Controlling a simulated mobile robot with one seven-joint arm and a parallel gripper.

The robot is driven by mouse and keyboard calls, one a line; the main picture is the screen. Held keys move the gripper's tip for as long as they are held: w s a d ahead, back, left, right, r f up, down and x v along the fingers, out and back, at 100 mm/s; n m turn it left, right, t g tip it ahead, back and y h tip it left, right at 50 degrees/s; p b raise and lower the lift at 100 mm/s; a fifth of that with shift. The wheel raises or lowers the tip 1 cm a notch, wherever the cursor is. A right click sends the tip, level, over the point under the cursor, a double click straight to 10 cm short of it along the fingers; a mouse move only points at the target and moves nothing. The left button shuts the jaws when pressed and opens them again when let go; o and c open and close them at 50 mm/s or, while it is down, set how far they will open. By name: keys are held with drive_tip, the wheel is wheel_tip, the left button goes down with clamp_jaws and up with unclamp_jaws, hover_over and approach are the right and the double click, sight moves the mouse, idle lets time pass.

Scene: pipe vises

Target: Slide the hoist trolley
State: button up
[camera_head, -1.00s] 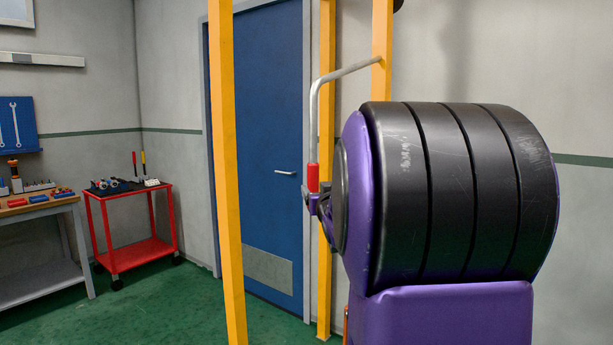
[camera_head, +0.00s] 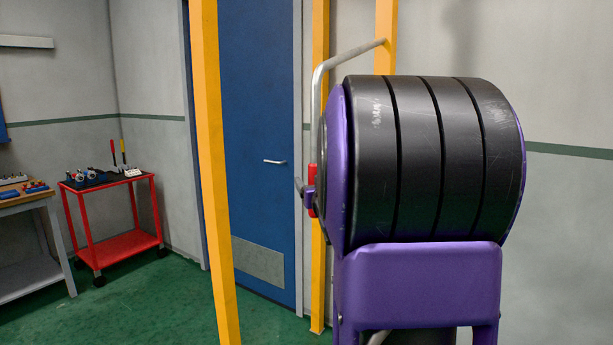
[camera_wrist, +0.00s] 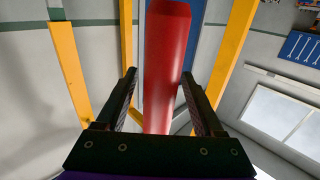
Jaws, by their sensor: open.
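A red handle grip (camera_head: 311,178) hangs at the lower end of a bent grey rod (camera_head: 318,95) in the head view. The rod rises and bends right toward a yellow post. In the wrist view the red grip (camera_wrist: 165,60) runs lengthwise between the two dark fingers of my gripper (camera_wrist: 158,75). The fingers stand apart with gaps on both sides of the grip. In the head view my gripper (camera_head: 307,194) is at the grip, mostly hidden behind my large black and purple arm. The trolley body is not clearly visible.
Yellow posts stand around the handle, one near at left (camera_head: 212,150) and others behind. A blue door (camera_head: 256,110) is in the wall behind. A red cart (camera_head: 115,245) and a workbench (camera_head: 38,203) stand at the left. Green floor lies open between them.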

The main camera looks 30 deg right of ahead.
drive_tip(key=shift+w+d, duration=0.2)
drive_tip(key=shift+w, duration=0.25)
clamp_jaws()
idle(1.3)
